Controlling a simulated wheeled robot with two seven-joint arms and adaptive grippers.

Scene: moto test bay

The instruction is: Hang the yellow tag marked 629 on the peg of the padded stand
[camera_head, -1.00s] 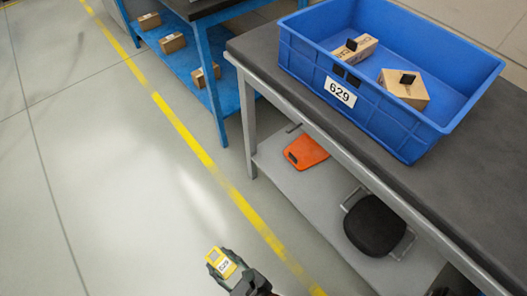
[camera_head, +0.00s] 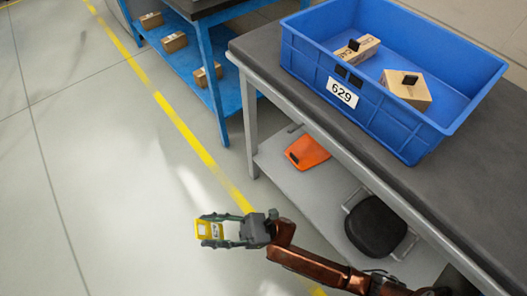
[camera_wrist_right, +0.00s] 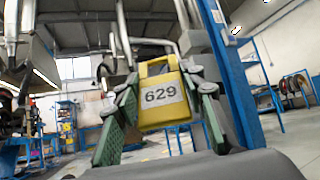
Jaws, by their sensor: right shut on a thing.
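The yellow tag (camera_head: 203,229), with a white label, is held between the fingers of my right gripper (camera_head: 217,230), above the floor left of the grey bench. In the right wrist view the tag (camera_wrist_right: 161,96) faces the camera, its label reads 629, and an open loop shows at its top. The green-padded fingers of the right gripper (camera_wrist_right: 158,100) are on either side of it. I cannot make out a padded stand with a peg for certain; a black padded object (camera_head: 375,225) with metal side bars lies on the bench's lower shelf. My left gripper is not in view.
A blue crate (camera_head: 400,128) labelled 629, holding two cardboard boxes, stands on the grey bench (camera_head: 480,190). An orange object (camera_head: 307,152) lies on its lower shelf (camera_head: 285,178). A blue rack (camera_head: 207,75) with boxes stands behind. The floor at left is clear.

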